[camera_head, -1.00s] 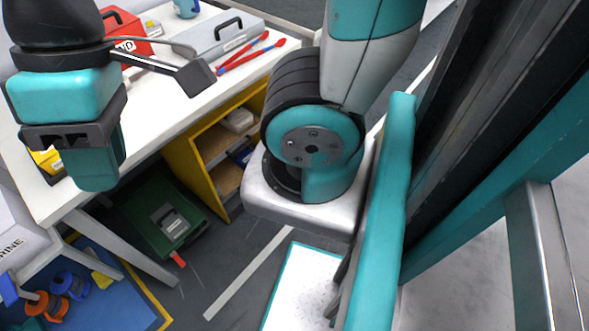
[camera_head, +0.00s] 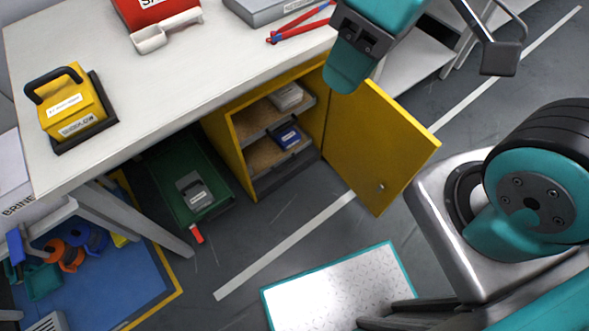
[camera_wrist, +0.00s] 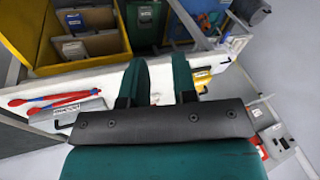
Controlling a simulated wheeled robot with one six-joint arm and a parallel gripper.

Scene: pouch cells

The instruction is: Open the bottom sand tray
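The yellow cabinet (camera_head: 237,137) stands under the white bench with its door (camera_head: 372,140) swung open to the right. Inside are two sand-coloured trays. The bottom sand tray (camera_head: 263,161) has a dark front and holds a blue item (camera_head: 287,137). The upper tray (camera_head: 254,122) holds a pale grey item (camera_head: 286,97). My gripper (camera_head: 347,72) is above and right of the trays, by the top of the door, apart from both. In the wrist view my gripper (camera_wrist: 160,70) shows two separated teal fingers with nothing between them; the cabinet (camera_wrist: 22,30) is at upper left.
The white bench (camera_head: 110,150) overhangs the cabinet, carrying a yellow case (camera_head: 70,105), a red box (camera_head: 155,15) and red-blue pliers (camera_head: 300,28). A green tray (camera_head: 165,180) lies on the floor left of the cabinet. The floor before the cabinet is mostly clear.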

